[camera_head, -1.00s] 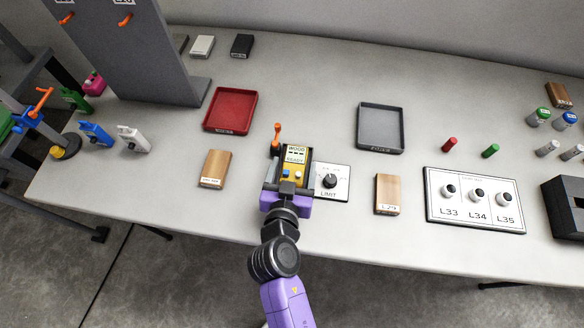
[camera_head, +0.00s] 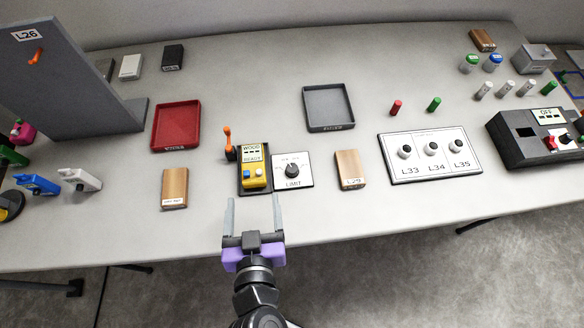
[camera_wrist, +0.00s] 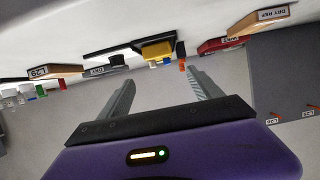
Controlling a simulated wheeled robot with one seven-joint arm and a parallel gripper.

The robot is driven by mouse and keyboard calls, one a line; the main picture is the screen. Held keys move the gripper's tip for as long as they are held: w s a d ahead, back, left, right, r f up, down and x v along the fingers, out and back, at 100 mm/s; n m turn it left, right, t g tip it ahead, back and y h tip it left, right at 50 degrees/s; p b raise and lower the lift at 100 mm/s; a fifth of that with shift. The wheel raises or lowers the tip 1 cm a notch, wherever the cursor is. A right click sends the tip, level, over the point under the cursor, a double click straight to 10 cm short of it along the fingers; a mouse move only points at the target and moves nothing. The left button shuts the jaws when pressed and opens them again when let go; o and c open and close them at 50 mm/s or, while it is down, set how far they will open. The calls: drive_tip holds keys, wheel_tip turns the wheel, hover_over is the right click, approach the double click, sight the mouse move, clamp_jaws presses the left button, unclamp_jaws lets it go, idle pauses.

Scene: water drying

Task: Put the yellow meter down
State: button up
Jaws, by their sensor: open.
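The yellow meter (camera_head: 253,169) rests in its dark holder (camera_head: 265,190) on the table, its screen reading "WOOD READY". It has a blue and an orange-white button at its lower end, and an orange-tipped lever stands just left of it. My gripper (camera_head: 253,205) is open and empty at the table's front edge, its two grey fingers pointing toward the meter with a gap between. In the wrist view the meter (camera_wrist: 158,50) shows ahead, beyond the open fingers (camera_wrist: 160,88), apart from them.
A LIMIT dial plate (camera_head: 292,170) sits directly right of the meter. Wood blocks lie left (camera_head: 175,188) and right (camera_head: 350,169). A red tray (camera_head: 176,126) and a grey tray (camera_head: 329,107) lie behind. A switch panel (camera_head: 430,155) stands farther right. Bare table surrounds the gripper's front.

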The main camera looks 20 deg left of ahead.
drive_tip(key=shift+m+h, duration=0.3)
drive_tip(key=shift+h, duration=0.2)
drive_tip(key=d+f, duration=0.1)
drive_tip(key=d, duration=0.2)
drive_tip(key=d+f, duration=0.1)
drive_tip(key=d, duration=0.2)
drive_tip(key=d+f, duration=0.1)
drive_tip(key=d, duration=0.2)
drive_tip(key=shift+s+d, duration=0.1)
drive_tip(key=shift+s, duration=0.15)
drive_tip(key=s+d+r+m+h, duration=0.15)
drive_tip(key=s+d, duration=0.25)
drive_tip(key=d, duration=0.8)
drive_tip(key=s+d+r+m+t+h, duration=0.1)
drive_tip(key=s+d+r+m+h, duration=0.1)
drive_tip(key=s+d+r, duration=0.2)
drive_tip(key=s+d+r+m+t+h, duration=0.2)
drive_tip(key=d+r, duration=0.5)
drive_tip(key=d, duration=0.4)
drive_tip(key=s+h, duration=0.1)
drive_tip(key=s, duration=0.1)
drive_tip(key=shift+s+d+r, duration=0.15)
drive_tip(key=shift+s+d, duration=0.1)
drive_tip(key=shift+s, duration=0.05)
